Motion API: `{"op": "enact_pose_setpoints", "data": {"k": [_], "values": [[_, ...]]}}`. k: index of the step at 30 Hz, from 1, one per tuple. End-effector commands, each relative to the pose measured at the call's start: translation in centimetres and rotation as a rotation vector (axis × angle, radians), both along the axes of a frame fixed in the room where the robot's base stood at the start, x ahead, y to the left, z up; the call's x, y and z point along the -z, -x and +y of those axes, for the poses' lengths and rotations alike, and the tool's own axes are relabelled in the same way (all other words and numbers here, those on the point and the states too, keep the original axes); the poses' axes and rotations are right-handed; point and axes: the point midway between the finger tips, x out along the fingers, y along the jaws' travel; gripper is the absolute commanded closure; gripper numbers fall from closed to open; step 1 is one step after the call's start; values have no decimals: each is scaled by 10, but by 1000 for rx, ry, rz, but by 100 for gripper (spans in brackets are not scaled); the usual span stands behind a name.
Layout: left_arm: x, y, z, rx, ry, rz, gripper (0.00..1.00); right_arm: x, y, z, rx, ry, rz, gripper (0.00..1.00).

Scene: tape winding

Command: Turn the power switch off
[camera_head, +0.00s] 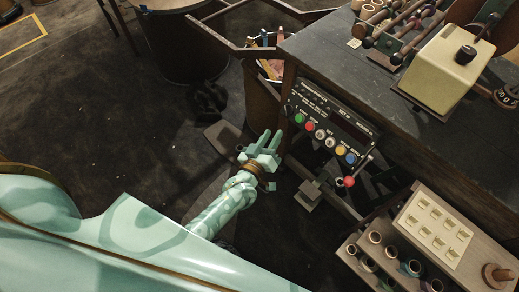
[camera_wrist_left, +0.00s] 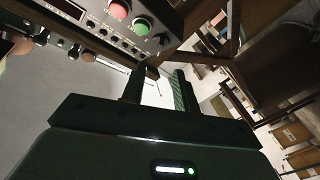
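The control panel (camera_head: 328,122) is a black box at the table's front edge, with a row of green, red, white, orange and blue buttons and a dark display. A lever with a red knob (camera_head: 348,181) sticks out at its lower right. In the left wrist view the fingers (camera_wrist_left: 158,88) point past the panel's edge, near the red button (camera_wrist_left: 119,9) and green button (camera_wrist_left: 141,26). My right gripper is not in view.
The dark workbench (camera_head: 330,43) carries a cream machine (camera_head: 440,66) and a rack of rollers. A wooden box with cream switches (camera_head: 433,226) and tube sockets stands at the lower right. A dark bin (camera_head: 184,45) stands at the upper left. The floor left of my gripper is mostly clear.

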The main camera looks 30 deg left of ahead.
Motion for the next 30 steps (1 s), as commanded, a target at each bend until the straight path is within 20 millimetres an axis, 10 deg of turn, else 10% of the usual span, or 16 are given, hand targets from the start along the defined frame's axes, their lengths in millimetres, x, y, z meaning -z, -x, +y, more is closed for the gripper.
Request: {"op": "enact_pose_setpoints", "data": {"k": [10,30], "values": [[-1,68,0,0,0,0,70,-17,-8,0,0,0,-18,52],[0,75,0,1,-2,1,70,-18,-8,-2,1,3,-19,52]]}}
